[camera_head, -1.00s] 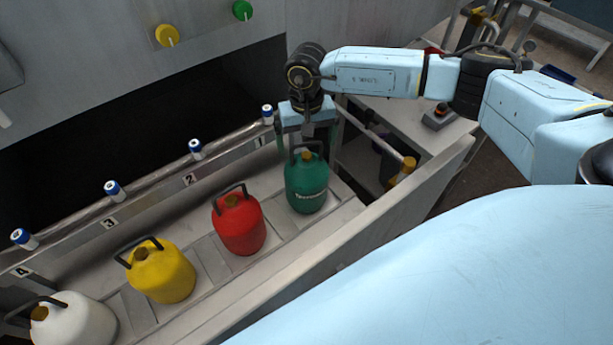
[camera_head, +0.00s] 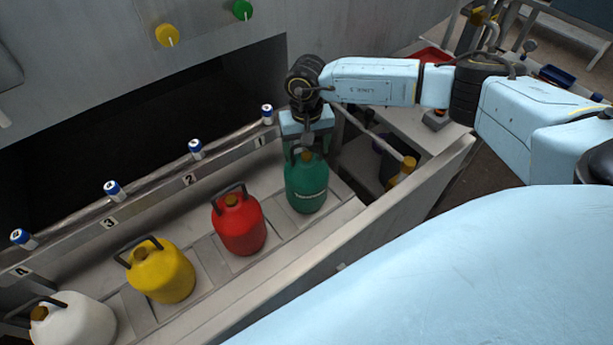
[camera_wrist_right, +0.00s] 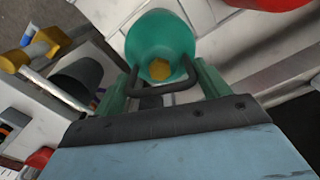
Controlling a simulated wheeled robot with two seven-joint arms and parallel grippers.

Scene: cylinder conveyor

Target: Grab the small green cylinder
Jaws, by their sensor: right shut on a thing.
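The small green cylinder (camera_head: 306,186) stands upright in the tray at its right end, beside the mark 1. My right gripper (camera_head: 305,148) is directly above it, at the cylinder's dark handle. In the right wrist view the green cylinder (camera_wrist_right: 160,45) shows its orange valve, with the handle (camera_wrist_right: 155,88) between the green fingers of my right gripper (camera_wrist_right: 165,88). The gripper is shut on the handle; the exact finger contact is partly hidden. My left gripper is not in view.
A red cylinder (camera_head: 239,224), a yellow cylinder (camera_head: 160,274) and a white cylinder (camera_head: 75,322) stand in the tray to the left. A grey side wall (camera_head: 400,205) runs along the tray's near side. A table (camera_head: 405,115) lies behind my right arm.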

